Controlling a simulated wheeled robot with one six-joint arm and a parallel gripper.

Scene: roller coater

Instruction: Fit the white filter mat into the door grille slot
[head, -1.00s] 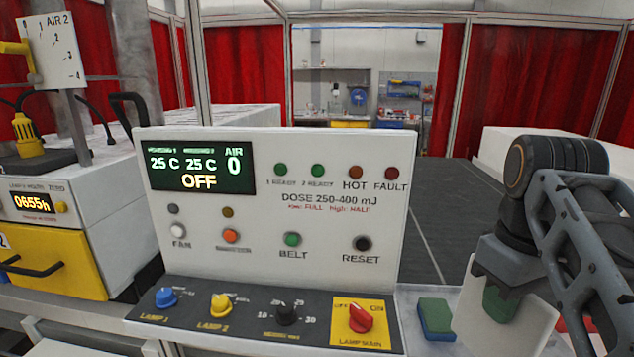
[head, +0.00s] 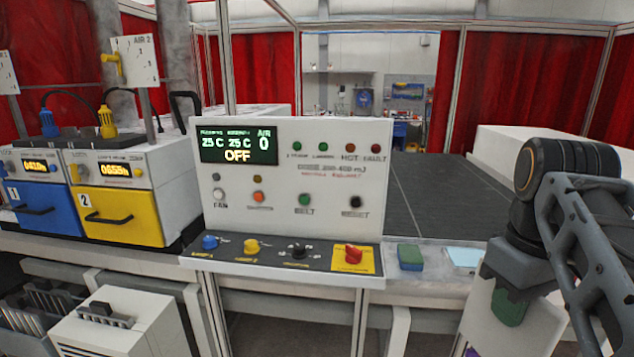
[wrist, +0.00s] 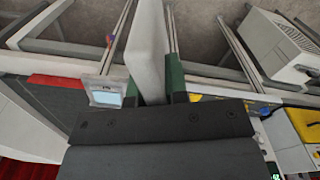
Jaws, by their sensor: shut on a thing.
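My gripper (head: 508,290) is at the lower right of the head view, shut on the white filter mat (head: 540,328). The mat is a thin white plate hanging from the jaws, and its lower part is cut off by the frame edge. In the wrist view the mat (wrist: 148,48) stands edge-on between the green fingertips of my gripper (wrist: 153,88) and reaches away from them. The mat appears clear of the surroundings. I cannot make out the door grille slot in either view.
The control panel (head: 290,185) stands mid-view with knobs on its front ledge. Blue (head: 40,195) and yellow (head: 118,200) lamp units stand left. A white box (head: 125,325) and a grey slotted rack (head: 40,315) are low left.

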